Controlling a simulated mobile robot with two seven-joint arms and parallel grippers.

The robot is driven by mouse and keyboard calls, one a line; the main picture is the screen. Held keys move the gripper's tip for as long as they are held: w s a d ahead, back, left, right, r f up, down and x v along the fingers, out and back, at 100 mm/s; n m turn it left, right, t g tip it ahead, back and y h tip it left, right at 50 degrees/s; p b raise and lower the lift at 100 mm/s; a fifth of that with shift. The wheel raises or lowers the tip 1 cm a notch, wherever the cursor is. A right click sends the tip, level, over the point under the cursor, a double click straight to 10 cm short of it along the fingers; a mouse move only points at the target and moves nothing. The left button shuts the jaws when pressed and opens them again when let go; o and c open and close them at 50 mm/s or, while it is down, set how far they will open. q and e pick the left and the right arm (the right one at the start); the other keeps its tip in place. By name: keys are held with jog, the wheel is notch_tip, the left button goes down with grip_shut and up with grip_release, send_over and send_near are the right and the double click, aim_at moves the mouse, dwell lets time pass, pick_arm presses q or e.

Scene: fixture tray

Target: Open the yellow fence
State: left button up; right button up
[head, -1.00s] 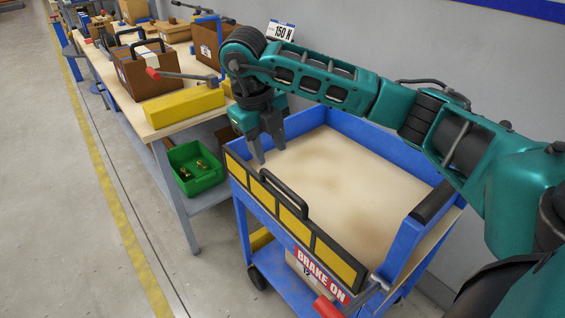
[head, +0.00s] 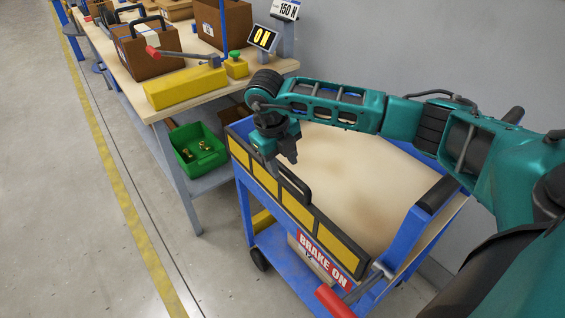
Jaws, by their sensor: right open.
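The yellow fence (head: 297,207) is a black-framed panel with yellow fields along the near side of the blue cart (head: 408,244). It stands upright. A black handle (head: 297,186) arches over the middle of its top edge. My right gripper (head: 283,170) reaches in from the right and points down. Its fingers are apart and empty, just above the fence's top edge, close to the left end of the handle. I cannot tell whether they touch it. My left gripper is not in view.
A workbench (head: 283,66) with a yellow block (head: 185,88), boxes and a screen reading "ON" stands at the left. A green bin (head: 197,147) sits beneath it. A "BRAKE ON" sign (head: 327,259) and red-ended lever (head: 333,301) are at the cart's near corner. Floor at left is clear.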

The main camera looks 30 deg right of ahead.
jog(key=shift+d+f, duration=0.1)
jog(key=shift+f, duration=0.4)
grip_shut()
dwell(0.4)
